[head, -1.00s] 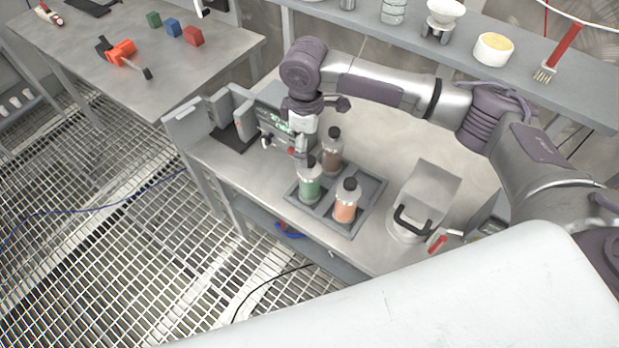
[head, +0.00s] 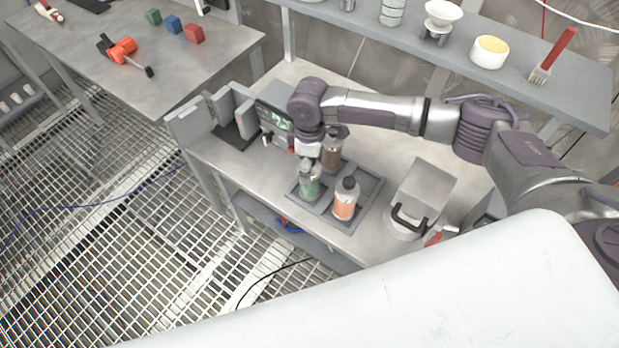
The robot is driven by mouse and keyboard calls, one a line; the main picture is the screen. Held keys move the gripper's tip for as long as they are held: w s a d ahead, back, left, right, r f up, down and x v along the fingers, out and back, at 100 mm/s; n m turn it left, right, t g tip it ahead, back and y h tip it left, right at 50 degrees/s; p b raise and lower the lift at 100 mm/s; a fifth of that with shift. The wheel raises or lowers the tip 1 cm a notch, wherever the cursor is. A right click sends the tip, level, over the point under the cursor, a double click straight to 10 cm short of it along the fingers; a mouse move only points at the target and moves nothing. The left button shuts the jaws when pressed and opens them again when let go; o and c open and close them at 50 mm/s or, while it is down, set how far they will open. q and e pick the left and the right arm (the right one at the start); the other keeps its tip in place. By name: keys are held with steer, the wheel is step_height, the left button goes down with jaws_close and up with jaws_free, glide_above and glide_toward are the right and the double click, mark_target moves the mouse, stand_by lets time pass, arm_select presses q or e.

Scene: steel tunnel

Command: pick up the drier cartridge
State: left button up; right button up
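Three capped, bottle-like cartridges stand upright in a grey divided tray (head: 325,210) on the steel bench: a green one (head: 310,188) at the front left, a dark brown one (head: 331,155) behind it, and an orange one (head: 344,203) at the front right. I cannot read any label that tells which is the drier cartridge. My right gripper (head: 309,165) points down at the top of the green cartridge and hides its cap. Its fingers are too small and covered to tell whether they are open or touching. My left gripper is not in view.
A device with a lit display (head: 279,122) stands just left of the tray. A grey box with a black handle (head: 411,217) stands to its right. A shelf (head: 400,42) runs behind the bench. Another table (head: 140,90) holds coloured blocks and an orange tool.

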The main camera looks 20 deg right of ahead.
jaws_close()
